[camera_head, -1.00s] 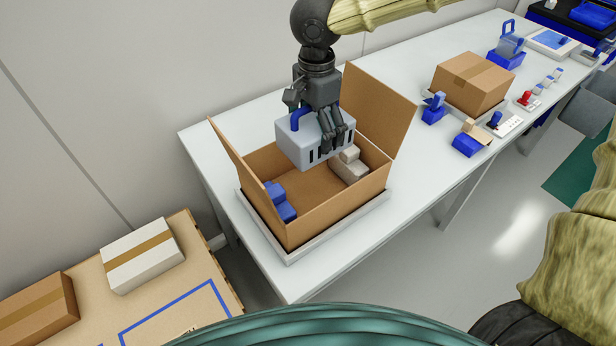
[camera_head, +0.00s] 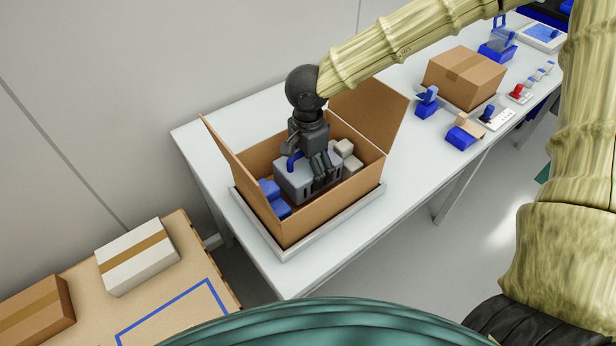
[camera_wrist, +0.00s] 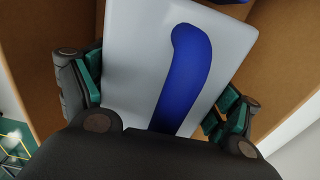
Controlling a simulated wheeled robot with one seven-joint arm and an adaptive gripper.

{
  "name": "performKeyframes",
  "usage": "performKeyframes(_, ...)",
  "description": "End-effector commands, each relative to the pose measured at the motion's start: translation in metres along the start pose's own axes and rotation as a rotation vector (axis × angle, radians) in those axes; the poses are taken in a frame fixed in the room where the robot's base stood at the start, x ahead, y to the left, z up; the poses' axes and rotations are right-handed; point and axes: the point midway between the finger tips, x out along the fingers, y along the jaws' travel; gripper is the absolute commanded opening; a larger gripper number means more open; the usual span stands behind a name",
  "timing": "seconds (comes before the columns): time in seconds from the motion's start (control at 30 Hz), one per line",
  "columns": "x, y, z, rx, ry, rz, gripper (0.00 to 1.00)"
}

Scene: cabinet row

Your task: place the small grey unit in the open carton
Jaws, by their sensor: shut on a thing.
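The small grey unit (camera_head: 294,182) has a blue handle and dark slots. It is inside the open carton (camera_head: 330,203), between blue blocks on the left and pale blocks on the right. My gripper (camera_head: 318,180) is shut on it from above. In the wrist view the unit (camera_wrist: 135,60) lies between my two fingers, with its blue handle (camera_wrist: 187,75) on top. The carton's cardboard wall (camera_wrist: 35,60) shows beside it. The unit's underside is hidden, so I cannot tell whether it touches the carton floor.
Blue blocks (camera_head: 275,200) and pale blocks (camera_head: 346,155) sit inside the carton. Its raised flaps stand at left and back right. A tray (camera_head: 330,228) lies under the carton. A closed box (camera_head: 465,75) and small fixtures stand further along the table. A pallet-like surface with boxes (camera_head: 142,257) is at lower left.

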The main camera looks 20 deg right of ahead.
Motion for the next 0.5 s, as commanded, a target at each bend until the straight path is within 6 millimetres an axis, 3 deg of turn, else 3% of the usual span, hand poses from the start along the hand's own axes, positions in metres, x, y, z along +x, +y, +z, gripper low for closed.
performKeyframes(0.33,0.038,0.0,0.0,-0.001,0.0,0.001,0.46)
performKeyframes(0.5,0.042,0.0,0.0,-0.001,0.0,0.0,0.46)
